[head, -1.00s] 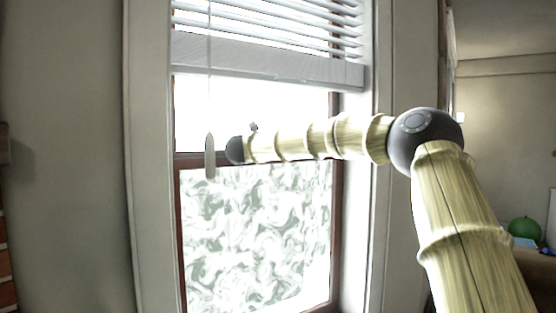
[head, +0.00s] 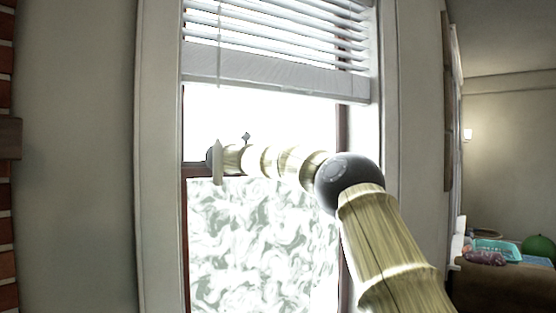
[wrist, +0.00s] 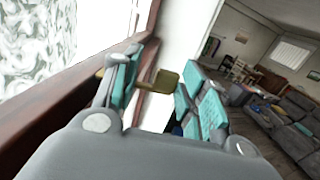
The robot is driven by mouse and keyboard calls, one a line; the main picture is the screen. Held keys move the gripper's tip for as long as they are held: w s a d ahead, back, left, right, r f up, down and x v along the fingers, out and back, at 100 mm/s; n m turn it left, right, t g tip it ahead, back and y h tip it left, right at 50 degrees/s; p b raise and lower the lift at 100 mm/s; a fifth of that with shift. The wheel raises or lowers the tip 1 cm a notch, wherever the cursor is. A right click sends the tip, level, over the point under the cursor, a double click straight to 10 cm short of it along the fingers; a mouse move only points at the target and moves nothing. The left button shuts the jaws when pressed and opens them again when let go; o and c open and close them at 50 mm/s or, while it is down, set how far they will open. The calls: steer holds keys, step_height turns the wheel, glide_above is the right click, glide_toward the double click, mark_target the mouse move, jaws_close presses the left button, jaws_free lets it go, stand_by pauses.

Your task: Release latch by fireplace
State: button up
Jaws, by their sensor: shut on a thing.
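A small brass latch (wrist: 166,81) with a flat tab and a thin stem is at the brown wooden window sash (wrist: 75,105) in the wrist view. My gripper (wrist: 160,73) has teal-padded fingers on either side of the latch and is shut on it, with the tab showing between the pads. In the head view, my arm reaches across the window at the height of the sash's top rail. A small dark piece shows just above my arm, too small to name.
Patterned glass (head: 255,240) fills the lower sash. Brick (head: 6,240) is at the far left. A room with a dark sofa (wrist: 285,120) opens to the right.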

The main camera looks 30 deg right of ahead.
stand_by(0.3)
steer(key=o, duration=1)
steer(key=shift+d, duration=0.15)
steer(key=shift+t, duration=0.3)
